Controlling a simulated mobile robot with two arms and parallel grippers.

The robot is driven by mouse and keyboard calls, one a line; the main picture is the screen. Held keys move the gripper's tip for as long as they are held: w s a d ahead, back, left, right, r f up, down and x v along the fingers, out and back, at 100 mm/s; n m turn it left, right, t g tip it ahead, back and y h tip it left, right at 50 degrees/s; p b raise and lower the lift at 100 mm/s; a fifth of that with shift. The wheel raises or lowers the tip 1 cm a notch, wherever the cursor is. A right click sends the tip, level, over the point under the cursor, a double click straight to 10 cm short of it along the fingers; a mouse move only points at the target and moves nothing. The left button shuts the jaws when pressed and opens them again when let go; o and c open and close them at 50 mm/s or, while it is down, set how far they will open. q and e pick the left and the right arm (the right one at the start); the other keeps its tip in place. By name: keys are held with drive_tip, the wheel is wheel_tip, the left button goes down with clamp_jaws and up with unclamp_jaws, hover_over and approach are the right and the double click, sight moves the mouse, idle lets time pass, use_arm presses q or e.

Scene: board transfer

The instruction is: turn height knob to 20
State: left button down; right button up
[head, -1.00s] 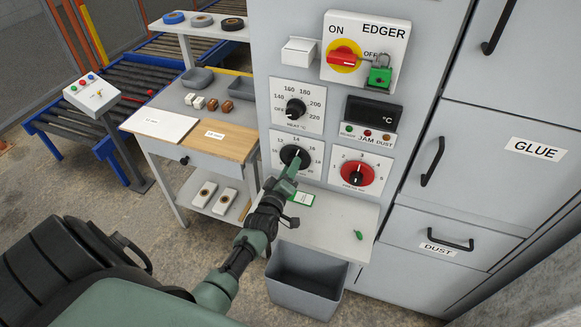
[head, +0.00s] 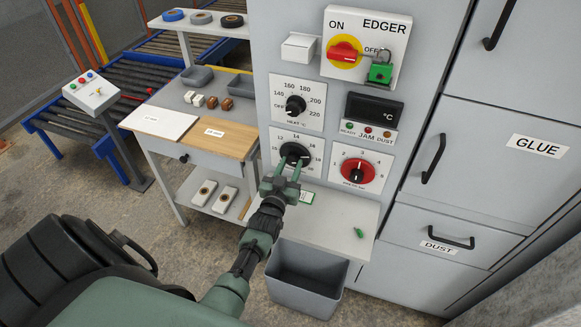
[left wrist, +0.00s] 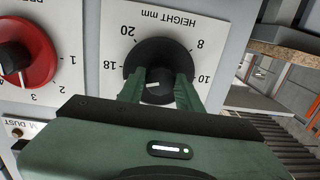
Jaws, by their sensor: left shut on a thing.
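The height knob (head: 294,149) is a black round knob on a white dial plate, low on the left of the grey edger panel. In the left wrist view the knob (left wrist: 160,56) appears upside down under the "HEIGHT mm" label, with 20, 18, 8 and 10 legible around it. My left gripper (head: 293,163) reaches it from below and in front. Its two green fingers (left wrist: 160,86) stand either side of the knob's grip and are shut on it. A small pale mark shows between the fingers; which number the knob points to is hidden. My right gripper is not in view.
The red pressure knob (head: 357,172) is close on the right and the heat knob (head: 295,106) is just above. A pale shelf (head: 335,215) with a small green item lies below, over a grey bin (head: 305,283). A workbench (head: 160,150) stands left.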

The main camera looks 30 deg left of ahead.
use_arm(q)
drive_tip(key=m, duration=0.2)
drive_tip(key=m+b, duration=0.1)
drive_tip(key=m, duration=0.2)
drive_tip(key=shift+f+m+b, duration=0.25)
drive_tip(key=shift+m+b, duration=0.05)
drive_tip(key=shift+b, duration=0.1)
drive_tip(key=m+b, duration=0.2)
drive_tip(key=m, duration=0.2)
drive_tip(key=shift+t, duration=0.3)
drive_tip(key=shift+a+r+m+b, duration=0.1)
drive_tip(key=shift+m+b, duration=0.45)
drive_tip(key=shift+m, duration=0.95)
drive_tip(key=c, duration=0.9)
unclamp_jaws()
drive_tip(key=shift+r, duration=0.1)
drive_tip(key=shift+c, duration=0.2)
drive_tip(key=b+v, duration=0.1)
drive_tip(key=v, duration=0.7)
drive_tip(key=shift+a, duration=0.1)
